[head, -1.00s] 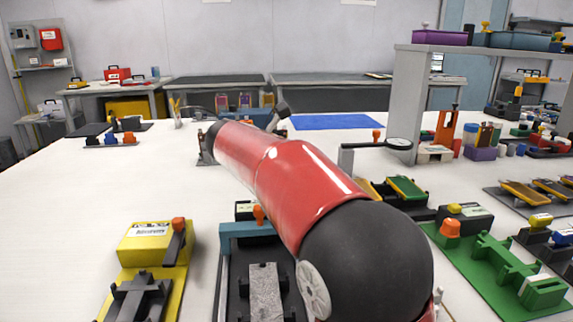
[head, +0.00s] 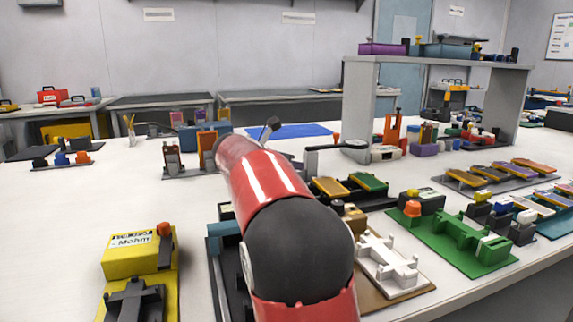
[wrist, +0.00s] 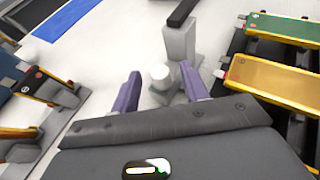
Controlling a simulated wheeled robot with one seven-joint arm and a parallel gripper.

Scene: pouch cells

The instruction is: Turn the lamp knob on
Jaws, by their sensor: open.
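The lamp has a dark round head (head: 355,144) on a black arm atop a grey post (head: 310,160), right of my arm. In the wrist view its grey post (wrist: 180,45) stands just beyond my fingers. A whitish round knob-like piece (wrist: 160,75) shows in front of the post, between my fingers in the picture; it looks like the lamp's knob. I cannot tell whether it is on or off. My gripper (wrist: 161,90) is open, with purple fingers on either side of that piece and no visible contact. In the head view my red arm hides the gripper.
Yellow and green pouch-cell trays (wrist: 275,82) lie close right of my gripper. More devices stand left of it in the wrist view. A grey shelf (head: 360,110) rises behind the lamp. A yellow box (head: 135,258) and a green fixture (head: 455,240) flank my arm.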

